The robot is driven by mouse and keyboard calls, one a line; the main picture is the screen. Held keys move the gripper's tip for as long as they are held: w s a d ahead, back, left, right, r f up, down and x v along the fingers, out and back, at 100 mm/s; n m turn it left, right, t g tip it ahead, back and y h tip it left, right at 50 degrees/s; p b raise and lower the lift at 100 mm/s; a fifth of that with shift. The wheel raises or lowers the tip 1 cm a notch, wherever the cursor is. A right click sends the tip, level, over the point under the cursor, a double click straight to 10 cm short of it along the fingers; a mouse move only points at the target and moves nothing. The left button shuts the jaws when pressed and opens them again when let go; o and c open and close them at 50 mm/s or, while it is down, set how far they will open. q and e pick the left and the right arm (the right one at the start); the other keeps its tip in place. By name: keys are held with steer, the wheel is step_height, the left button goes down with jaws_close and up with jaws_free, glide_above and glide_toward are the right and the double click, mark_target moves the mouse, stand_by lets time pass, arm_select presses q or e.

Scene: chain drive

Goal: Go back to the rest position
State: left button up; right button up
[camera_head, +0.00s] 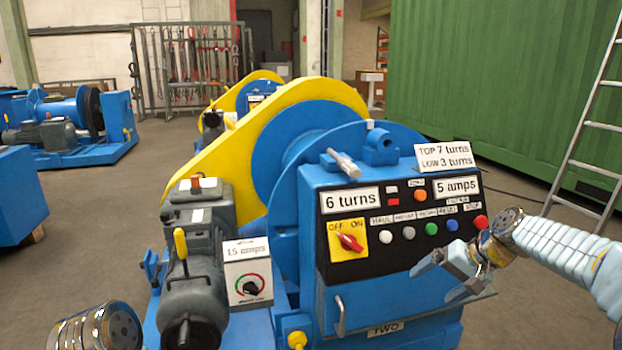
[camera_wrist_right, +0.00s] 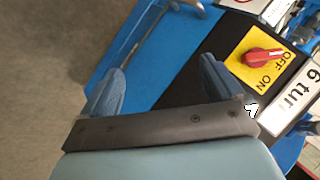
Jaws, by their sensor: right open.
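My right gripper (camera_head: 445,276) is in front of the lower right of the black control panel (camera_head: 385,262), with its arm coming in from the right. In the right wrist view its two fingers (camera_wrist_right: 162,66) stand apart with nothing between them. The panel has a yellow OFF/ON switch plate with a red handle (camera_head: 350,242), which also shows in the right wrist view (camera_wrist_right: 263,55). A row of push buttons runs to its right. My left arm shows only as a metallic wrist part at the lower left; its gripper fingers are out of view.
The blue and yellow chain drive machine (camera_head: 310,200) fills the middle, with a grey motor (camera_head: 195,285) on its left. A small box with a dial (camera_head: 249,283) stands beside the motor. A ladder (camera_head: 592,125) leans at a green container (camera_head: 490,80). Floor is open at left.

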steer(key=s+a+f+g+h, duration=0.1)
steer(key=s+a+f, duration=0.15)
steer(key=f, duration=0.65)
steer(key=s+a+f+g, duration=0.1)
steer(key=s+a+f, duration=0.15)
steer(key=f, duration=0.75)
steer(key=s+a+f+h, duration=0.1)
steer(key=s+a+f, duration=0.15)
steer(key=f, duration=0.65)
steer(key=s+a+f+n, duration=0.1)
steer(key=s+a+f, duration=0.3)
steer(key=s, duration=0.5)
steer(key=s+a+f+n+g, duration=0.1)
steer(key=s+a+f, duration=0.3)
steer(key=s+f, duration=0.4)
steer(key=shift+s+a+f+g+y, duration=0.2)
steer(key=shift+s+f+g+y, duration=0.15)
steer(key=shift+s, duration=0.9)
